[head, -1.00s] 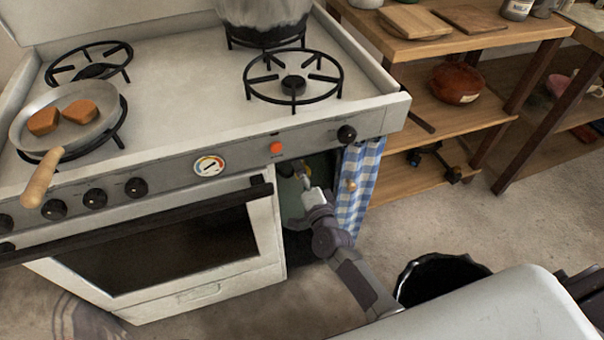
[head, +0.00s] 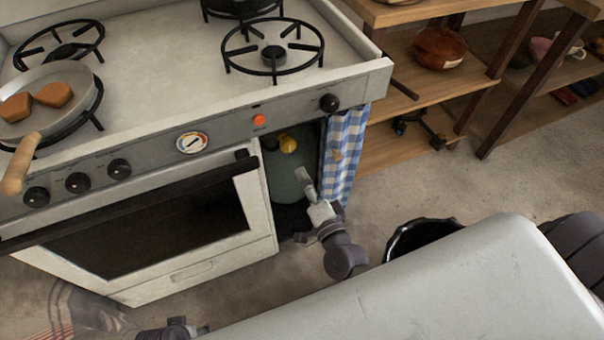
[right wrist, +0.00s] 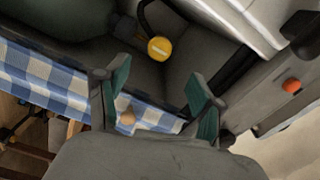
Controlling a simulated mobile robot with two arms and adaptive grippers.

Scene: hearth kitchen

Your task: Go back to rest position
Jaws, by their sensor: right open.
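My right gripper (head: 308,188) is in front of the open compartment at the right end of the stove. In the right wrist view its two teal-padded fingers (right wrist: 153,82) stand apart with nothing between them. A grey-green gas bottle (head: 283,178) with a yellow valve knob (head: 288,143) stands inside the compartment. The yellow knob also shows in the right wrist view (right wrist: 159,48), beyond the fingertips and apart from them. A grey part of my body shows at the bottom left of the head view; no left fingers are visible.
The white stove (head: 175,125) has a shut oven door (head: 155,235). A pan (head: 62,80) with two brown pieces sits on its left burner. A blue checked curtain (head: 345,150) hangs beside the compartment. Wooden shelves (head: 425,85) stand right, and a black bin (head: 418,236) is on the floor.

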